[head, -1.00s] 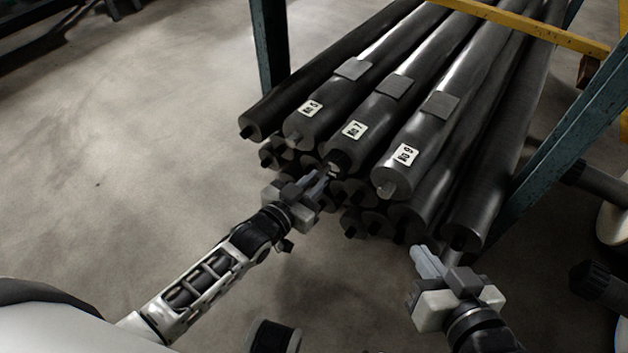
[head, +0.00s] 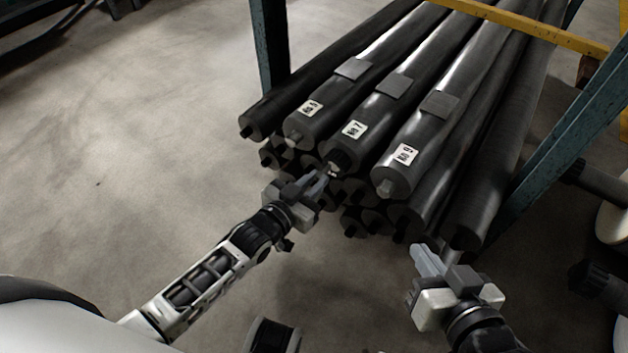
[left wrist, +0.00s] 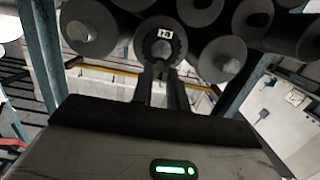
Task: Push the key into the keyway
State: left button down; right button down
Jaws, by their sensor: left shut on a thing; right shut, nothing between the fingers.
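My left gripper (head: 322,181) is shut on a small key, which is mostly hidden between the fingers. Its fingertips are at the near end of the middle labelled roll (head: 372,118), the one marked No 7. That end has a dark collar with a light core (head: 333,169). In the left wrist view the fingers (left wrist: 161,75) point up at the collar's ring (left wrist: 162,46). The keyway is too small to make out, and I cannot tell how far the key is in. My right gripper (head: 425,258) is shut and empty, apart from the rolls at lower right.
A labelled roll (head: 320,105) lies to the left and another (head: 420,140) to the right, with several more dark rolls stacked below. A teal rack post (head: 270,45) stands behind, and a yellow bar (head: 520,25) crosses the back. The floor at left is clear.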

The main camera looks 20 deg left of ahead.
aim_at(322, 173)
pick_arm(q)
jog(key=shift+r, duration=0.1)
pick_arm(e)
jog(key=shift+r, duration=0.15)
